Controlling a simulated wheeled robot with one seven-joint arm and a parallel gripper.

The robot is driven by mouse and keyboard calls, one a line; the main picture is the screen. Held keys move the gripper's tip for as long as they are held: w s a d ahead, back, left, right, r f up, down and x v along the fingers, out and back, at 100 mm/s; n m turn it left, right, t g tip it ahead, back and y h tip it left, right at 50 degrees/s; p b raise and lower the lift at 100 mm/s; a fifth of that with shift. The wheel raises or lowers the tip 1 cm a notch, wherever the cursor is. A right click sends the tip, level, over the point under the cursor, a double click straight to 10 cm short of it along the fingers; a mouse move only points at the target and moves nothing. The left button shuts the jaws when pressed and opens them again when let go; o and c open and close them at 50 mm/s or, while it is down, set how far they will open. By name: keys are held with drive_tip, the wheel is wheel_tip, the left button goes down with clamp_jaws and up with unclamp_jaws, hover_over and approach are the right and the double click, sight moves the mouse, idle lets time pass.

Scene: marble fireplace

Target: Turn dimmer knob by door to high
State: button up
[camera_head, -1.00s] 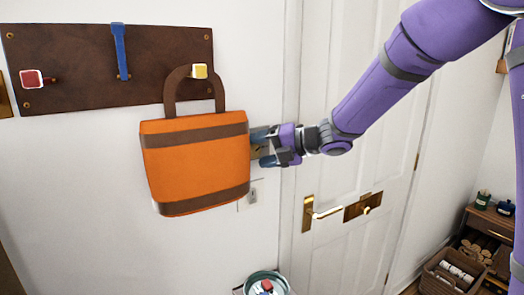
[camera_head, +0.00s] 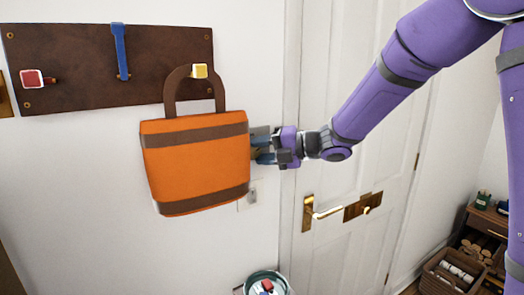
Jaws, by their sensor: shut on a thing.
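My gripper (camera_head: 263,147) is at the wall just right of the orange bag, left of the door frame. Its fingers are close together, shut on the dimmer knob. The knob itself is hidden by the fingers and the bag's edge, so its setting cannot be read. A sliver of brass-coloured plate (camera_head: 254,154) shows by the fingers. The white door (camera_head: 345,130) stands shut to the right.
The orange bag (camera_head: 195,165) hangs from the dark hook board (camera_head: 70,65), close beside my fingers. A pale switch plate (camera_head: 250,196) is below them. The door handle (camera_head: 322,212) is lower right. A bucket (camera_head: 265,280) stands below.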

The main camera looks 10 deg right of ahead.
drive_tip(key=shift+f+m+t+y, duration=0.25)
drive_tip(key=shift+m+t+y, duration=0.1)
drive_tip(key=shift+m+y, duration=0.75)
drive_tip(key=shift+f+m+t+y, duration=0.2)
drive_tip(key=shift+m+t+y, duration=0.15)
drive_tip(key=shift+m+y, duration=0.7)
drive_tip(key=o, duration=0.9)
drive_tip(key=shift+o, duration=0.2)
drive_tip(key=shift+d, duration=0.1)
drive_tip(key=v, duration=1)
drive_tip(key=shift+s+d, duration=0.2)
drive_tip(key=shift+d, duration=0.05)
drive_tip(key=shift+f, duration=0.15)
